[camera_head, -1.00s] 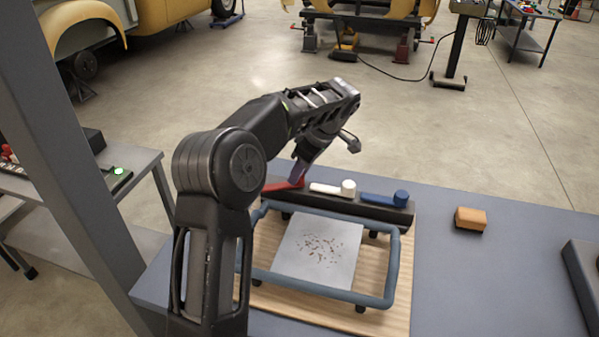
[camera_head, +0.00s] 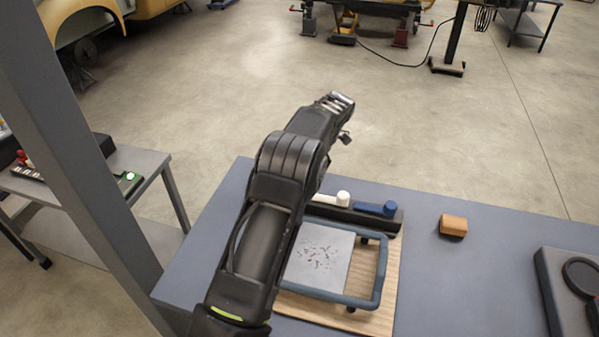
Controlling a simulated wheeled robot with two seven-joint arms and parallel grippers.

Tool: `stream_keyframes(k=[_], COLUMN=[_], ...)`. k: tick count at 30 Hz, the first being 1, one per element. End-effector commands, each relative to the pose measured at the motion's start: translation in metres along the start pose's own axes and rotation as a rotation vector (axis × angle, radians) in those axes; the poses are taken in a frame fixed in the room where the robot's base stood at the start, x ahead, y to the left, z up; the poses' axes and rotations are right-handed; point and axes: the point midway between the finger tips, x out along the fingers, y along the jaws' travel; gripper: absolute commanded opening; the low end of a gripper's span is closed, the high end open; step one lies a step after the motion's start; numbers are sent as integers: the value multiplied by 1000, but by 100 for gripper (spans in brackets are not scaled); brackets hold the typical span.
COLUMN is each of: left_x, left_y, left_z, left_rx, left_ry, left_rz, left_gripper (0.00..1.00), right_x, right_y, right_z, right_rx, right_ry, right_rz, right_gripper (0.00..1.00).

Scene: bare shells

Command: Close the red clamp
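The red clamp is hidden behind my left arm in the head view. Beside its place, a white clamp (camera_head: 336,199) and a blue clamp (camera_head: 376,208) lie along a dark bar (camera_head: 372,220) at the back of a wooden board (camera_head: 388,290). A blue tube frame (camera_head: 376,270) surrounds a pale, speckled sheet (camera_head: 318,261) on the board. My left arm rises from the lower left and covers the left part of the frame and bar. My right gripper is out of the picture.
An orange-brown block (camera_head: 453,225) lies on the blue-grey table (camera_head: 440,280), with a dark case (camera_head: 552,285) at the right edge. A grey post (camera_head: 80,150) and a side table (camera_head: 135,160) stand at left. Table between board and case is clear except the block.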

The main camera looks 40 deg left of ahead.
Motion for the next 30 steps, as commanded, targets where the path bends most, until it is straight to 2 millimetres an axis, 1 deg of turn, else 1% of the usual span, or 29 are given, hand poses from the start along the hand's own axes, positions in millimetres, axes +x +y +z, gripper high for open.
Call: stream_keyframes(k=[1,3,16,17,24,30], left_x=[-2,-2,0,0,0,0], left_y=[0,0,0,0,0,0], left_z=[0,0,1,1,1,0], left_rx=[-10,-22,-30,-30,-30,-29], left_ry=[-1,-3,-4,-4,-2,-2], left_rz=[-3,-7,-11,-11,-12,-12], left_gripper=[0,0,0,34,53,53], right_x=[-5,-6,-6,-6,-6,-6], right_y=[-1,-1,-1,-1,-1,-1], right_z=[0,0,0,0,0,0], right_rx=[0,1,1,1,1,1], right_ry=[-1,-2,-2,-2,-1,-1], right_rz=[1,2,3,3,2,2], right_gripper=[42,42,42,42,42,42])
